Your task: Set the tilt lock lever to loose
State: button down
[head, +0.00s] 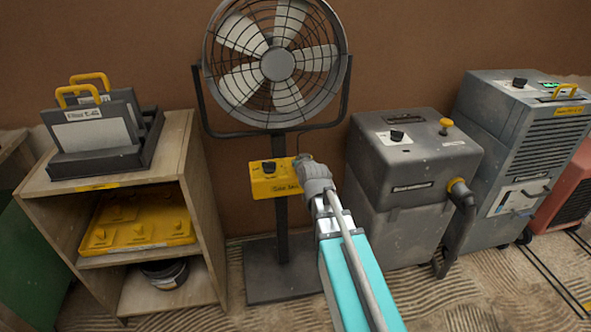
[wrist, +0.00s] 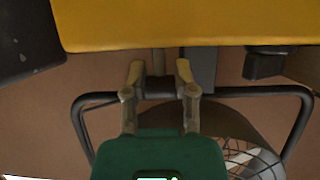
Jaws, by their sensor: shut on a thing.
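The pedestal fan (head: 277,65) stands in the middle of the head view with a yellow control box (head: 276,180) on its post. The box also shows large at the top of the wrist view (wrist: 190,22). My gripper (head: 303,160) is at the box's upper right. In the wrist view my gripper (wrist: 160,75) has its two fingers around a thin greyish piece (wrist: 158,62) at the box's edge, apparently the tilt lock lever. My gripper hides that piece in the head view, and I cannot read its setting.
A black knob (head: 268,167) sits on the box. A wooden shelf (head: 205,190) with cases stands at left. A grey machine (head: 440,160) with a hose stands close at right, and a taller grey unit (head: 520,140) stands beyond it.

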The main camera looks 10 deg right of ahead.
jog(key=shift+s+f+t+b, duration=0.35)
jog(key=shift+t+b, duration=0.15)
jog(key=shift+b, duration=0.2)
jog(key=shift+r, duration=0.15)
jog(key=shift+c, duration=2)
grip_release()
jog(key=shift+w, duration=0.1)
